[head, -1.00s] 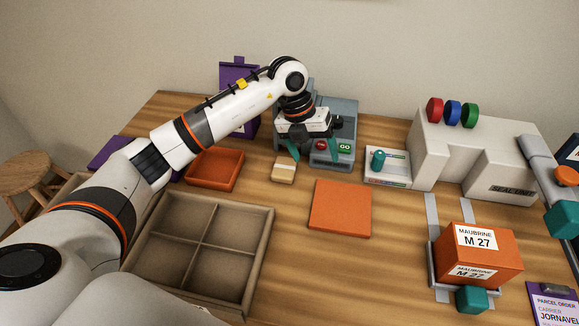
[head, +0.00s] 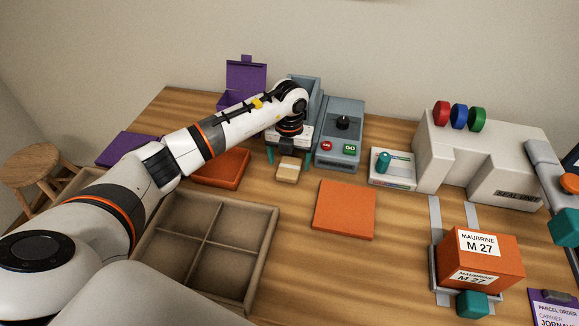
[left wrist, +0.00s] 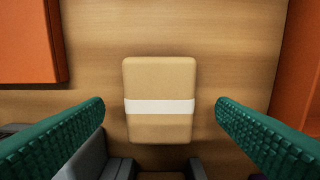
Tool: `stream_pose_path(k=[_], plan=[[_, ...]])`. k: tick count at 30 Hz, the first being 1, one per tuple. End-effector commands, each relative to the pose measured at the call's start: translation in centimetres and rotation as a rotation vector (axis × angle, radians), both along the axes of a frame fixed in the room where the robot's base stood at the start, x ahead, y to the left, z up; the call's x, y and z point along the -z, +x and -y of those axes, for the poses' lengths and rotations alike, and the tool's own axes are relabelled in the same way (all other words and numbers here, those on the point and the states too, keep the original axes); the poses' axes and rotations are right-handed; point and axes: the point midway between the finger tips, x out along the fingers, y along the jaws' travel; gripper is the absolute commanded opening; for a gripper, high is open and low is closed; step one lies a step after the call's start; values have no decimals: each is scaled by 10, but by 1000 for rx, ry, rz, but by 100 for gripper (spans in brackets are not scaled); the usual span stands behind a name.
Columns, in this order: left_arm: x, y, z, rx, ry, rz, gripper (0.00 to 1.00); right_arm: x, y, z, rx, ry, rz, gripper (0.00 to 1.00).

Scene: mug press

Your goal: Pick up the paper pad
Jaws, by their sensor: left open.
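The paper pad (head: 288,170) is a small tan block with a white band, lying on the wooden table in front of the grey machine. In the left wrist view the pad (left wrist: 160,84) lies centred ahead, between the lines of my two green fingers. My left gripper (head: 290,157) is open and points down just behind the pad in the head view. In the left wrist view the left gripper (left wrist: 160,112) has a finger on each side of the pad, with a gap on both sides; it touches neither. My right gripper is not in view.
A grey machine (head: 341,135) with red and green buttons stands just behind and right of the pad. An orange tray (head: 222,168) is to its left, an orange mat (head: 344,210) to its right. A divided wooden box (head: 268,240) sits in front.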

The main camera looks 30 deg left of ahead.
Motion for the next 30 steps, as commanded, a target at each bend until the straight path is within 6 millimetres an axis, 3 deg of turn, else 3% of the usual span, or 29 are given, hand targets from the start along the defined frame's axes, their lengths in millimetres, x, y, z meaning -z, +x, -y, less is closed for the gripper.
stream_pose_path(k=[5,12,14,21,30], plan=[[20,0,0,-1,-1,-1,80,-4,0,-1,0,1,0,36],[22,0,0,1,-1,1,80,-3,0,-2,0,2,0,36],[22,0,0,1,-1,1,73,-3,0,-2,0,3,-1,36],[22,0,0,0,-1,0,34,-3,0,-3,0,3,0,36],[18,1,0,0,-1,2,32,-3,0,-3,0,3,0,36]])
